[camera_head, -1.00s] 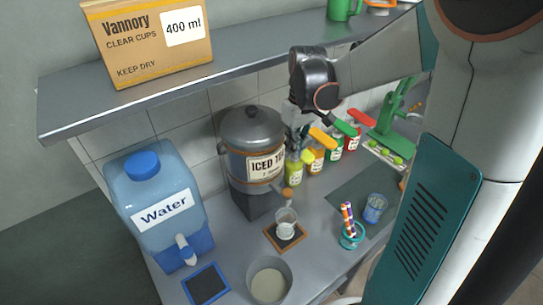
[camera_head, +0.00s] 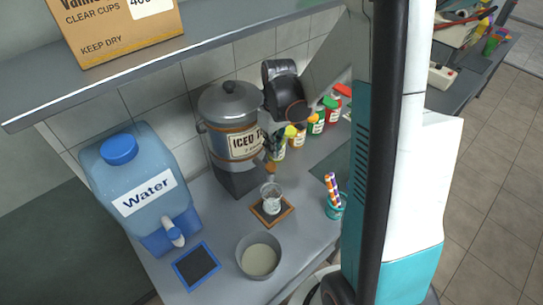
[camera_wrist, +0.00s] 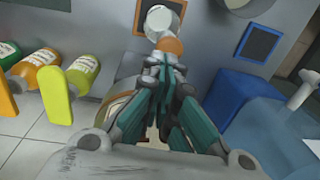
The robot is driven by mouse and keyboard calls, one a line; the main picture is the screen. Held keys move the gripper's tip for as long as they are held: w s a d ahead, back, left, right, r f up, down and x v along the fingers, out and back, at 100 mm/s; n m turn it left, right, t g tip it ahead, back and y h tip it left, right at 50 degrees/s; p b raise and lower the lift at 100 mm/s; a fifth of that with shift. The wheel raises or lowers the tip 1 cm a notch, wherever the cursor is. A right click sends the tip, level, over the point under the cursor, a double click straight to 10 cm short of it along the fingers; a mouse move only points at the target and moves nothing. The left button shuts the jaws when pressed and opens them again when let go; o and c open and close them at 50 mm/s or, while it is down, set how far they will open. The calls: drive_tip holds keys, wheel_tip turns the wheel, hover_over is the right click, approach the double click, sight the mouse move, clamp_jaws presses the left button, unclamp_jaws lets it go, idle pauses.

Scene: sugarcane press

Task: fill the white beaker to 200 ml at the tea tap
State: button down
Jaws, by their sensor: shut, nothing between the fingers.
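The white beaker (camera_head: 271,197) stands upright on an orange-framed dark mat (camera_head: 288,209) below the tea dispenser's spout. It also shows at the top of the wrist view (camera_wrist: 160,20). Its fill level is too small to read. The tea dispenser (camera_head: 229,113), labelled "ICED T…", stands behind it; its tap has an orange-brown handle (camera_head: 270,168). My gripper (camera_wrist: 166,68) is shut and empty, its teal fingertips right by the handle (camera_wrist: 172,46) in the wrist view. I cannot tell whether they touch it.
A blue water jug (camera_head: 139,172) with a white tap stands left, near a blue-framed mat (camera_head: 197,265). A grey bowl (camera_head: 259,258) of pale content sits in front. Colored bottles (camera_head: 298,138) stand behind right, and a pen cup (camera_head: 335,208) sits right. A shelf (camera_head: 210,38) overhangs the back.

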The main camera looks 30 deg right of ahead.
sight(271, 169)
drive_tip(key=shift+a+f, duration=0.15)
drive_tip(key=shift+f, duration=1.7)
drive_tip(key=shift+f+b, duration=0.9)
drive_tip(key=shift+b, duration=0.2)
drive_tip(key=shift+s+f+b, duration=0.2)
drive_tip(key=shift+s+b, duration=0.05)
drive_tip(key=shift+b, duration=0.05)
drive_tip(key=shift+w, duration=0.1)
idle(4.5)
